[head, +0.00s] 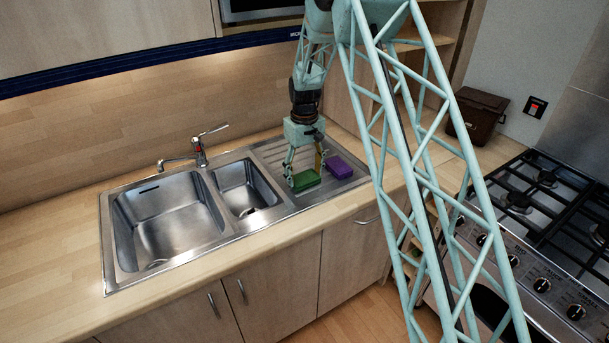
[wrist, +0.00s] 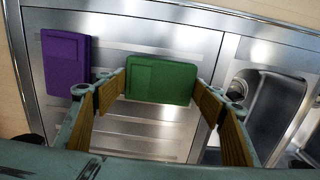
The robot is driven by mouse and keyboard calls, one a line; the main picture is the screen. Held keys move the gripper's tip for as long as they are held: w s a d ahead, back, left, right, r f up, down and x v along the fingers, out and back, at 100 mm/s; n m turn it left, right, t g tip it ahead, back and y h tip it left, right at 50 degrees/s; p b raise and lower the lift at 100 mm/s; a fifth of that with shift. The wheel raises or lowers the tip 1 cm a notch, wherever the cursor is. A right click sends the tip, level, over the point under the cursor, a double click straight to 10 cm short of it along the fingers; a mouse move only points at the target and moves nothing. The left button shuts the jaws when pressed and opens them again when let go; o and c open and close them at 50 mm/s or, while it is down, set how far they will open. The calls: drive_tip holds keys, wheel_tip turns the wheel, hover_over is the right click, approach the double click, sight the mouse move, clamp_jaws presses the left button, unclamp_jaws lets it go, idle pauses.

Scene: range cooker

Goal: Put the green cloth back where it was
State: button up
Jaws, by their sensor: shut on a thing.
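The green cloth (head: 304,180) is a folded green block over the ribbed drainer of the sink, just right of the small basin. My gripper (head: 305,172) is above the drainer and shut on the cloth. In the wrist view the green cloth (wrist: 160,80) sits between the two fingers of my gripper (wrist: 162,88), one at each short end. I cannot tell whether the cloth touches the drainer or hangs just above it.
A purple cloth (head: 339,167) lies on the drainer close to the green one; it also shows in the wrist view (wrist: 66,62). The small basin (head: 245,190) and large basin (head: 165,220) are empty. The tap (head: 199,152) stands behind them. A gas hob (head: 545,200) is at right.

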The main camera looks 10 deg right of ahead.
sight(305, 177)
drive_tip(key=shift+f, duration=0.1)
drive_tip(key=o, duration=0.8)
wheel_tip(305, 177, up, 12)
drive_tip(key=shift+r, duration=0.15)
idle(0.4)
drive_tip(key=shift+r, duration=0.1)
idle(0.7)
